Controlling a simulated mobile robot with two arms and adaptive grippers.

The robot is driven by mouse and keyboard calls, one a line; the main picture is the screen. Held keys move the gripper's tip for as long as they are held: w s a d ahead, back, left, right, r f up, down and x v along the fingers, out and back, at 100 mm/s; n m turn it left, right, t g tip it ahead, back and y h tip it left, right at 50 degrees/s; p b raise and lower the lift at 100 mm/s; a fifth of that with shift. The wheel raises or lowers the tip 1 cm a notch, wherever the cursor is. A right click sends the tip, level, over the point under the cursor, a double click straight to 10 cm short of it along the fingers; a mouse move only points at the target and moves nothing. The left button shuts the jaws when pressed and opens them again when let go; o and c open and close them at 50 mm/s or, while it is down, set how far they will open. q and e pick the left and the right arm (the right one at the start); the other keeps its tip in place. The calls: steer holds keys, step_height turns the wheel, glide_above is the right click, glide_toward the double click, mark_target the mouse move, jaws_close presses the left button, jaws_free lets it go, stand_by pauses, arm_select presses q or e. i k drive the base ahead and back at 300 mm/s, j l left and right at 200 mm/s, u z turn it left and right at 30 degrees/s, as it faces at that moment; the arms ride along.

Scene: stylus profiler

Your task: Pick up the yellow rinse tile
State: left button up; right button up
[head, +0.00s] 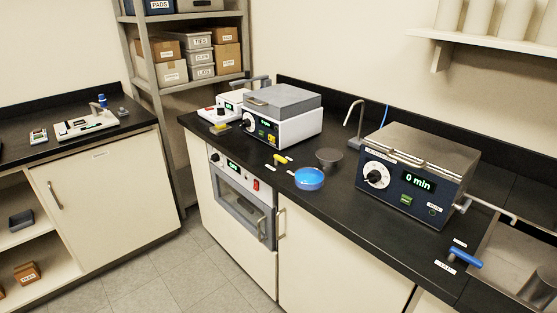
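A small flat yellow piece (220,128) lies on the black bench top in front of the small white device. It looks like the yellow rinse tile, but it is too small to read any mark on it. A second yellow item, a lever-like handle (281,160), sits on the bench near a white label and looks like a tap. Neither of my grippers shows in the head view.
A white instrument (285,130), a blue dish (309,178), a dark round cup (328,157) and a navy timer box (415,180) stand on the bench. A blue-handled tap (463,257) is near the sink. A shelf rack (150,80) stands behind. Floor in front is clear.

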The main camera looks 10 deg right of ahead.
mark_target(220, 125)
steer(key=i+j+z, duration=0.2)
steer(key=i+j, duration=0.3)
steer(key=i+j+z, duration=0.15)
steer(key=i+j, duration=0.35)
steer(key=j, duration=0.15)
